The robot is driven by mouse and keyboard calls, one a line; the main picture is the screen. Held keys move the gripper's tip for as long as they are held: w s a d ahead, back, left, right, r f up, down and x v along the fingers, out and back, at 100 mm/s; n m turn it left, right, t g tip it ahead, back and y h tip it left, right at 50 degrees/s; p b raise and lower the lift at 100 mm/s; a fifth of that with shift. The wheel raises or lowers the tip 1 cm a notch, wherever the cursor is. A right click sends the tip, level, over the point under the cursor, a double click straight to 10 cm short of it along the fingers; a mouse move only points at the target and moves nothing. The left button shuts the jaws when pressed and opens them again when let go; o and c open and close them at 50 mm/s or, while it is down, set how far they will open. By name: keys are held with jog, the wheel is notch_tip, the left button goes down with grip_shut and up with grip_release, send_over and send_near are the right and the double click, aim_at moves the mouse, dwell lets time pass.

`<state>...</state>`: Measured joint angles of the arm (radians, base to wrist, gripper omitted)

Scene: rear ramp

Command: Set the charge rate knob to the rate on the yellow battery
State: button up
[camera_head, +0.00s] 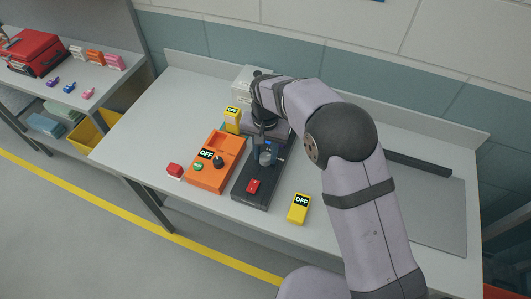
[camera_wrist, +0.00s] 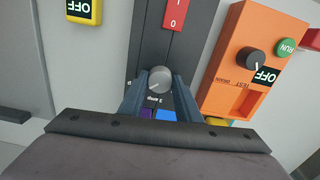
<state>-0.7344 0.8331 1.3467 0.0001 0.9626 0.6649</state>
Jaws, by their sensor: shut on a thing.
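The dark charger (camera_head: 243,200) stands on the bench with a red rocker switch (camera_head: 253,186) near its front. A round grey knob (camera_head: 265,157) sits on it, and also shows in the wrist view (camera_wrist: 160,74). My gripper (camera_wrist: 160,84) points down, with its fingers closed on either side of the knob. A small amp label, blue and purple patches show just below the knob; I cannot read the pointer. Two yellow units with OFF displays are visible: one right of the charger (camera_head: 299,209), one at its back left (camera_head: 232,120). I cannot tell any rate on either.
An orange tester (camera_head: 212,175) with a black knob, green button and OFF display stands close left of the charger. A red block (camera_head: 175,171) lies left of it. A grey box (camera_head: 243,78) stands behind. The bench's left part is clear.

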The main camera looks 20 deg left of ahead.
aim_at(266, 156)
jog(key=shift+r+m, duration=0.1)
jog(key=shift+m, duration=1)
jog(key=o, duration=1.1)
jog(key=shift+c, duration=0.2)
jog(key=shift+r+b, duration=1.1)
jog(key=shift+r, duration=2.55)
